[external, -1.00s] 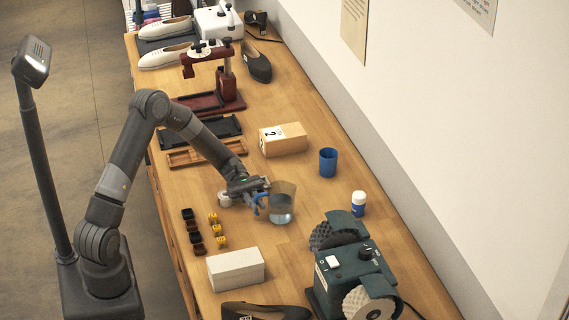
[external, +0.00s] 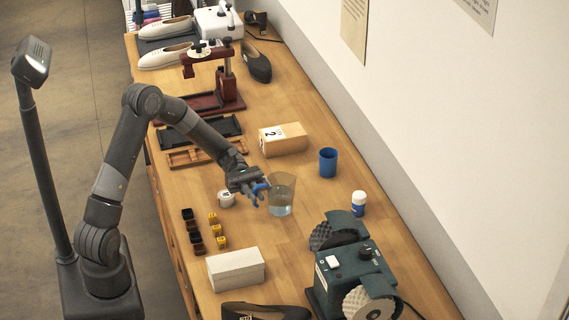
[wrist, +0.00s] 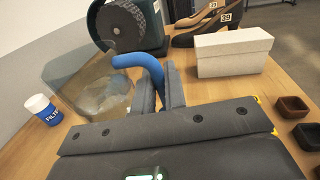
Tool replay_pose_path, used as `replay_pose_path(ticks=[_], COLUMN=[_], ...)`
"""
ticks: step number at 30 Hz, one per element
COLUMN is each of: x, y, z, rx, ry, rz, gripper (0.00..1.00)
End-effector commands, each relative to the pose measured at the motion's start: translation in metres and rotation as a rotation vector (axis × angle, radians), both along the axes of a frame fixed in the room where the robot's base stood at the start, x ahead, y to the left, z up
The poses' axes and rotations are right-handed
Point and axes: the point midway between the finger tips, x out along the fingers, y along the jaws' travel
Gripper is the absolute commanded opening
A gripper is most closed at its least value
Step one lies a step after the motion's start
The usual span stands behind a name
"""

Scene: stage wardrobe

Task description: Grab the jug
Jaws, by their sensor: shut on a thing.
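The jug (external: 282,194) is a clear, see-through vessel with a blue handle and what looks like some liquid low inside. It is upright above the middle of the bench; I cannot tell how far it is off the surface. My gripper (external: 260,189) is on its left side, shut on the blue handle. In the wrist view the jug (wrist: 92,88) is at left, its handle curving to between the fingers of my gripper (wrist: 161,88).
A blue cup (external: 328,162) and a white bottle with a blue band (external: 358,204) stand to the right. A green grinding machine (external: 348,262) and a white box (external: 236,270) are nearer the front. A small white jar (external: 226,199) and several small blocks (external: 215,230) are left.

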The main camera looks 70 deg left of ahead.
Motion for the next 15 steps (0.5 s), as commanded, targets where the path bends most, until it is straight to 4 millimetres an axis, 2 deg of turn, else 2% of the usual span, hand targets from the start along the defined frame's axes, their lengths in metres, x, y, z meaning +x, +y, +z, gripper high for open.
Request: replay_pose_path(ticks=[15], x=[-0.021], y=[-0.054], z=[0.036], rx=[0.001], ry=[-0.003], rz=[-0.001], gripper=[0.0])
